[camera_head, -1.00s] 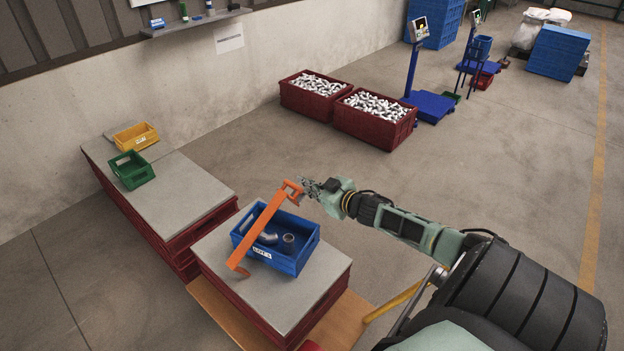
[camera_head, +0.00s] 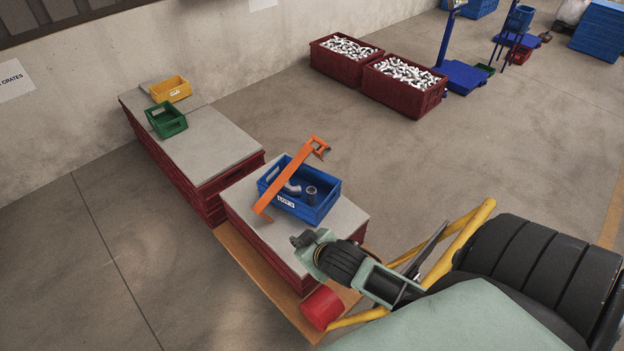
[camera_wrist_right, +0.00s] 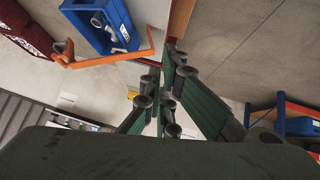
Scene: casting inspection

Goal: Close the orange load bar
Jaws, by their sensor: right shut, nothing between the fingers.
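The orange load bar (camera_head: 290,181) runs diagonally across the left side of the blue crate (camera_head: 312,212), with a bracket at its far end beyond the crate. Its near end hangs past the crate's front left corner. The crate holds a grey elbow casting (camera_head: 291,188) and a dark short pipe piece (camera_head: 311,192). In the right wrist view the bar (camera_wrist_right: 108,58) passes beside the blue crate (camera_wrist_right: 92,38). My right gripper (camera_wrist_right: 165,85) is shut and empty, apart from the bar. In the head view its wrist is at the near side of the stack; its fingertips are unclear. My left gripper is not seen.
The crate stands on a grey-topped red stack (camera_head: 245,215) on a wooden base. Green (camera_head: 168,122) and yellow (camera_head: 171,90) crates sit on the longer stack behind left. A red cylinder (camera_head: 321,307) and yellow tube (camera_head: 465,240) are close to my arm. Open floor lies right of the stack.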

